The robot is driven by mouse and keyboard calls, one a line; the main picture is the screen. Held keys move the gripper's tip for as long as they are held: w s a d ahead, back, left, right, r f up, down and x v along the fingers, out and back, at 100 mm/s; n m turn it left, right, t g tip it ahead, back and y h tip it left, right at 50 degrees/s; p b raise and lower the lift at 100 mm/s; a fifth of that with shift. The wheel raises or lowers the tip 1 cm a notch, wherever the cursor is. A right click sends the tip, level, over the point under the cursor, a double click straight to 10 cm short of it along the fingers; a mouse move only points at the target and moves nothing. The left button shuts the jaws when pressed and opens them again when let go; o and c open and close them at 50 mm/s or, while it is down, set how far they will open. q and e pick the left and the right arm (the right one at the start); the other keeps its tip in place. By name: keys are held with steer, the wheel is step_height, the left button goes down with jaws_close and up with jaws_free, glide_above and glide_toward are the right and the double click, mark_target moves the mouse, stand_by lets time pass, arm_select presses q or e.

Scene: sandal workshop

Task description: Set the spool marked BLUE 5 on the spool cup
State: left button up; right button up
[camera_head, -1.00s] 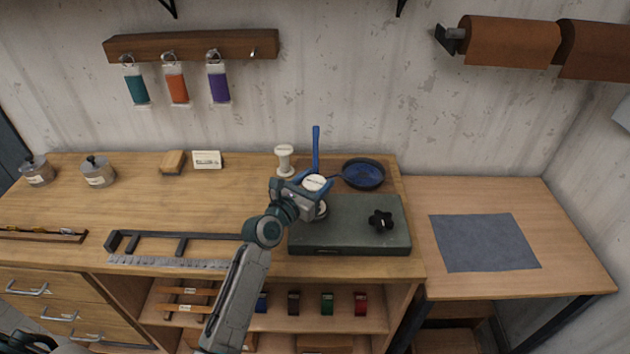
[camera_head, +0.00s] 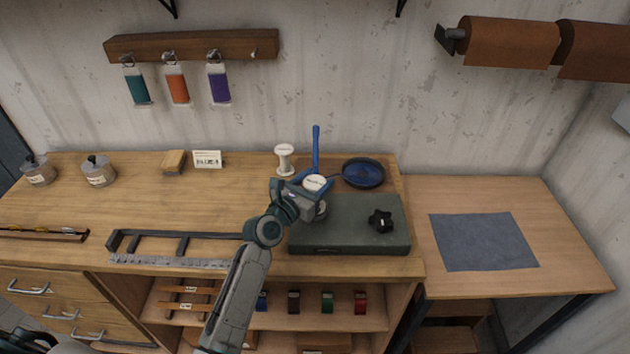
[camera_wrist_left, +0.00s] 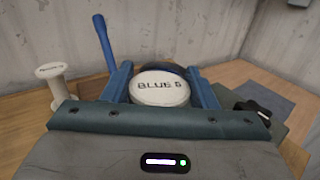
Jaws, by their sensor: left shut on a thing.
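A white spool (camera_head: 315,182) with dark lettering on its top is between the jaws of my left gripper (camera_head: 312,187), which is shut on it. In the left wrist view the lettering on the spool (camera_wrist_left: 161,87) looks like BLUE 5, though the digit is blurred. The blue fingers (camera_wrist_left: 163,86) stand on both sides of it. The held spool appears upright, over the back left of the green case (camera_head: 350,240); its lower part is mostly hidden. I cannot pick out the spool cup with certainty. My right gripper is not in view.
Another white spool (camera_head: 284,160) stands at the bench's back, left of an upright blue rod (camera_head: 316,150). A dark blue pan (camera_head: 363,173) lies behind the case, near my gripper. A black knob (camera_head: 380,221) sits on the case. The bench's left middle is clear.

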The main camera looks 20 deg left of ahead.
arm_select(q)
steer(key=shift+f+b, duration=0.35)
steer(key=shift+f, duration=0.2)
steer(key=o, duration=0.6)
steer(key=shift+o, duration=0.4)
steer(key=shift+s, duration=0.1)
steer(key=shift+p+v, duration=0.65)
steer(key=shift+v, duration=0.6)
steer(key=shift+p+v, duration=0.45)
steer(key=shift+v, duration=0.9)
steer(key=shift+p+v, duration=0.55)
steer(key=shift+v, duration=2.3)
steer(key=shift+r, duration=0.1)
